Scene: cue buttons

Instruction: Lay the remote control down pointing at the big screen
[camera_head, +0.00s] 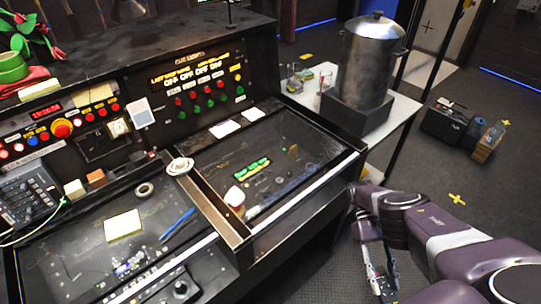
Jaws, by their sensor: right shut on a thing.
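My right arm comes in from the lower right, and its gripper (383,284) points down over the dark floor, to the right of the console. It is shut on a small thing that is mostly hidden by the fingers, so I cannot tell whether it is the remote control. I cannot make out a remote control lying elsewhere. No big screen is clearly in view; the console's upright panel (222,92) carries only small lit displays. My left gripper is not in view.
The black console's right tray (318,150) holds green pieces (252,168) and a white cup (235,196). The left desk (85,258) holds a yellow note (123,225) and a blue pen (178,223). Dark boxes (445,121) stand on the floor.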

